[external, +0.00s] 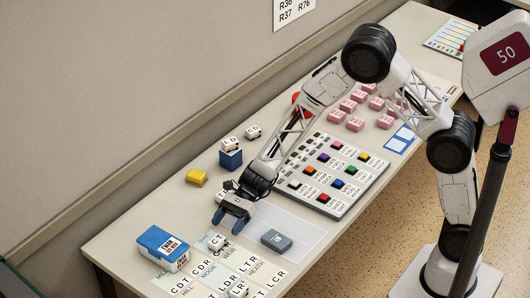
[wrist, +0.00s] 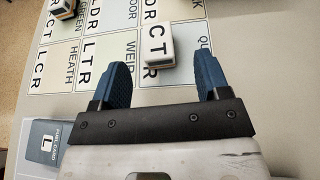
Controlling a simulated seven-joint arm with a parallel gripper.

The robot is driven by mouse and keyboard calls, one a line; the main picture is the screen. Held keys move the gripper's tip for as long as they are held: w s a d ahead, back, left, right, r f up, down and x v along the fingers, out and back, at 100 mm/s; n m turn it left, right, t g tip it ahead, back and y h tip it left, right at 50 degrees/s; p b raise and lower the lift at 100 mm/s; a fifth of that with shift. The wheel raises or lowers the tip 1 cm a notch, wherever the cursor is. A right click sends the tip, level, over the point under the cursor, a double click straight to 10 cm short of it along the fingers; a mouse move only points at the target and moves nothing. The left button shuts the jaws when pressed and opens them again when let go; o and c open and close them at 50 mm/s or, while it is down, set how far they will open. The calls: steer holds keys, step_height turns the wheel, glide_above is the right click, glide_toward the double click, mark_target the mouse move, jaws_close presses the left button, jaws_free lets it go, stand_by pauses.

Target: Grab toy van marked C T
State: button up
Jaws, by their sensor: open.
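The toy van marked C T (wrist: 158,52) is small and white and sits on the printed cards, just ahead of and roughly between my fingertips in the wrist view. In the external view the van (external: 217,242) stands on the cards at the near left of the desk. My gripper (external: 229,221) is open, its two blue fingers pointing down just behind the van. In the wrist view my gripper (wrist: 163,66) has clear space between its fingers, and nothing is held. I cannot tell whether a finger touches the van.
Another van (external: 239,289) stands nearer on the cards. A blue and white box (external: 163,248) is left, and a blue fuel card (external: 276,240) lies right. A yellow block (external: 197,177), a blue block (external: 231,159) with a van on top, and a button panel (external: 335,176) are farther back.

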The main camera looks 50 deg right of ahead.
mark_target(218, 239)
steer(key=shift+a+f, duration=0.2)
steer(key=shift+a, duration=0.3)
steer(key=shift+s+a, duration=0.1)
steer(key=shift+a, duration=0.05)
steer(key=shift+x, duration=2.45)
steer(key=shift+c, duration=0.3)
steer(key=c, duration=0.9)
